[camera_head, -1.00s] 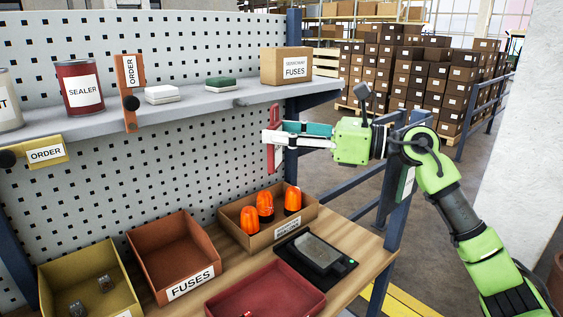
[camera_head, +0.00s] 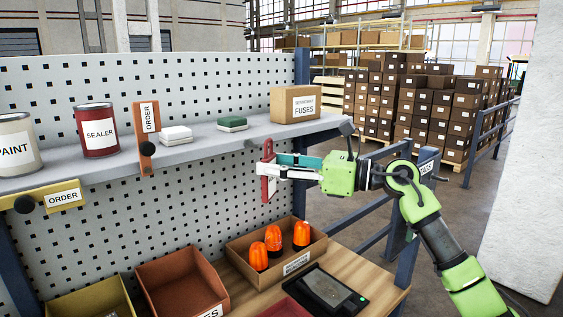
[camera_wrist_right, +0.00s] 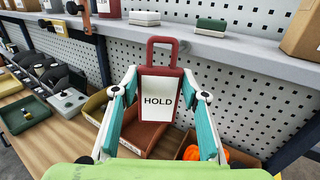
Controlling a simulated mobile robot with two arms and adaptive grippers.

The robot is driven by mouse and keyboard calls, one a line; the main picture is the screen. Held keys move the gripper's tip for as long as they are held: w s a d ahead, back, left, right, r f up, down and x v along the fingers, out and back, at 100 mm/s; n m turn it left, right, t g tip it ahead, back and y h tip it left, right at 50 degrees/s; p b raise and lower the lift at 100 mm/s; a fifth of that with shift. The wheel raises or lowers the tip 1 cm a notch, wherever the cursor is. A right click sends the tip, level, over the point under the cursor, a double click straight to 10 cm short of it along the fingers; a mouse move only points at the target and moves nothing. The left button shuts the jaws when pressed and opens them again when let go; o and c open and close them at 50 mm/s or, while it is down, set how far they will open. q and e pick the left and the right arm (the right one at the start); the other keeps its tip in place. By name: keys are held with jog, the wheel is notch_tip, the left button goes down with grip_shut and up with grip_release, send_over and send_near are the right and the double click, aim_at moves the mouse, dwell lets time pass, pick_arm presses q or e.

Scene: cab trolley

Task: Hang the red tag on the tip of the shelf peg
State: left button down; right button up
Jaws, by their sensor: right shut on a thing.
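The red tag (camera_head: 269,187) has a loop handle on top and a white face reading HOLD in the right wrist view (camera_wrist_right: 158,100). My right gripper (camera_head: 264,171) is shut on the tag's sides and holds it upright in front of the pegboard. A small grey shelf peg (camera_head: 251,143) sticks out from the shelf's front edge, just left of the tag's loop in the head view. The loop is apart from the peg there. My left gripper is not in view.
The shelf (camera_head: 205,148) carries cans, small boxes and a fuses carton (camera_head: 296,103). An orange ORDER tag (camera_head: 146,135) and a yellow ORDER tag (camera_head: 62,198) hang on black-ended pegs to the left. Below are open bins, one with orange beacons (camera_head: 273,240).

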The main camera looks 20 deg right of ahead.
jog(key=shift+w+a, duration=0.2)
jog(key=shift+w, duration=0.35)
jog(key=shift+w+a+p, duration=0.3)
jog(key=shift+w+p, duration=0.2)
jog(key=shift+w, duration=0.2)
jog(key=shift+w+a+p, duration=0.2)
jog(key=shift+w+p, duration=0.1)
jog(key=shift+w, duration=0.4)
pick_arm(q)
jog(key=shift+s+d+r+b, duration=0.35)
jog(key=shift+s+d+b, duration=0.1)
jog(key=shift+b, duration=0.05)
pick_arm(e)
jog(key=shift+w+a+f, duration=0.25)
jog(key=shift+w+f, duration=0.4)
jog(key=shift+w, duration=0.05)
jog(key=o, duration=1.1)
jog(key=shift+o, duration=0.2)
